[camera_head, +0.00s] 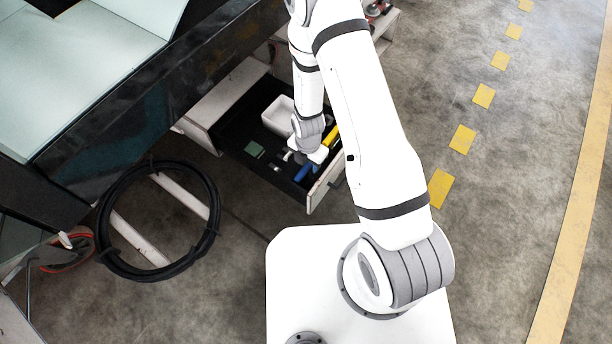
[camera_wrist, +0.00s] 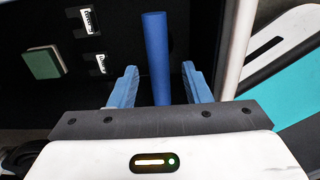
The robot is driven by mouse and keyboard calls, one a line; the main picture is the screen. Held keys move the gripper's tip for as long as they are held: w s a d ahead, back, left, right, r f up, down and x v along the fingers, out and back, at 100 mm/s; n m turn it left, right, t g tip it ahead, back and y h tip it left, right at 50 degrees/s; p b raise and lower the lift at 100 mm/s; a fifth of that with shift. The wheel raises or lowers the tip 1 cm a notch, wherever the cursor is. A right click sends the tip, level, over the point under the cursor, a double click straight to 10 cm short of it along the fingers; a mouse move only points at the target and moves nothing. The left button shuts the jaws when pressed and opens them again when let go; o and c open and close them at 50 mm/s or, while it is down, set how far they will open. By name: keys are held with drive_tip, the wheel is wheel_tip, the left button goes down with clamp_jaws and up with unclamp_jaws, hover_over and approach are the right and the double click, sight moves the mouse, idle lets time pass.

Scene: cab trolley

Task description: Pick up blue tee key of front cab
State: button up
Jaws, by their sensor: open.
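The blue tee key (camera_wrist: 156,45) shows in the wrist view as a smooth blue bar lying in the dark open drawer (camera_head: 236,140). In the head view a blue piece (camera_head: 302,173) shows just below my gripper (camera_head: 309,161), near the drawer's front wall. In the wrist view my gripper (camera_wrist: 159,78) is open, with one light blue finger on each side of the bar. Gaps show between the bar and both fingers. The bar's near end is hidden behind my gripper body, and I cannot tell how far below the fingertips it lies.
The drawer also holds a white bin (camera_head: 278,117), a yellow object (camera_head: 332,136), a green block (camera_wrist: 43,63) and small pieces with white labels (camera_wrist: 90,20). The pale drawer wall (camera_wrist: 236,45) stands close right of my gripper. A black hose coil (camera_head: 112,252) lies on the floor.

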sight(307, 175)
wheel_tip(307, 175, down, 5)
drive_tip(key=b, duration=0.4)
drive_tip(key=shift+s+a, duration=0.15)
clamp_jaws()
idle(0.4)
